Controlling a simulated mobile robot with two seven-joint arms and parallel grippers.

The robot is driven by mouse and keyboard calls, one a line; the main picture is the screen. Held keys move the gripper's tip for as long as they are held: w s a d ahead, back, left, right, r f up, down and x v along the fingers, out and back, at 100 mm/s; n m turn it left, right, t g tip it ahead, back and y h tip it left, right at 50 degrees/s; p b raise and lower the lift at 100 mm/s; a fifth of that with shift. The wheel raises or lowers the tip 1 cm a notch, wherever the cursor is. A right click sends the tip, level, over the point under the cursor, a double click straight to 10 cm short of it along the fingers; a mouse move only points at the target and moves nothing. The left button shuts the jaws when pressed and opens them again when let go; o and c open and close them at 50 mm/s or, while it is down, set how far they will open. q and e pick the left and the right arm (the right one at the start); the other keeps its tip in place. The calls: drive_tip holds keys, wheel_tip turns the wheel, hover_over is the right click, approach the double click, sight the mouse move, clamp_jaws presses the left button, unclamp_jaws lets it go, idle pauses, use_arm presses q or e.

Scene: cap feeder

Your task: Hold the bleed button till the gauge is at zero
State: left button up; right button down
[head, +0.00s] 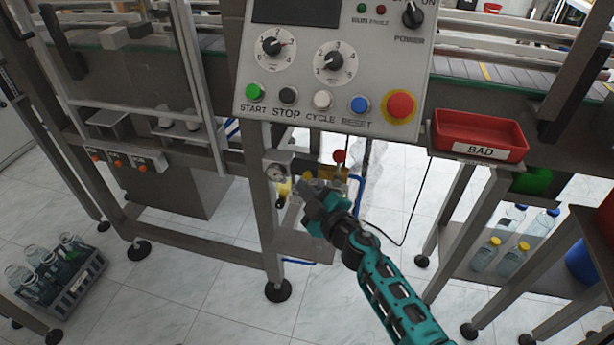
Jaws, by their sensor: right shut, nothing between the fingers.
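A small round gauge (275,172) with a pale face is mounted on the machine's leg below the control panel. Its needle is too small to read. My right gripper (307,192) is shut and empty, just right of the gauge, in front of a small assembly with yellow parts (284,188). I cannot make out the bleed button; the gripper covers part of this assembly. I cannot tell whether the fingertips touch anything. A red ball knob (339,156) stands above the gripper. My left gripper is not in view.
The control panel (300,75) with dials, coloured buttons and a red emergency stop (400,105) hangs above. A red BAD tray (478,135) is at right over a shelf of bottles. A bottle crate (62,290) stands on the floor at left. A blue hose and black cable hang near the gripper.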

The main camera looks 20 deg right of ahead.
drive_tip(key=shift+w+d, duration=0.1)
drive_tip(key=shift+w, duration=0.05)
drive_tip(key=shift+w+d, duration=0.15)
drive_tip(key=shift+w, duration=0.05)
drive_tip(key=shift+w+d, duration=0.25)
drive_tip(key=shift+w, duration=0.1)
idle(2.6)
drive_tip(key=shift+s+a, duration=0.5)
drive_tip(key=shift+s, duration=0.2)
drive_tip(key=s+a, duration=0.2)
drive_tip(key=s, duration=0.2)
drive_tip(key=shift+s+a+p, duration=0.1)
drive_tip(key=shift+a+p, duration=0.3)
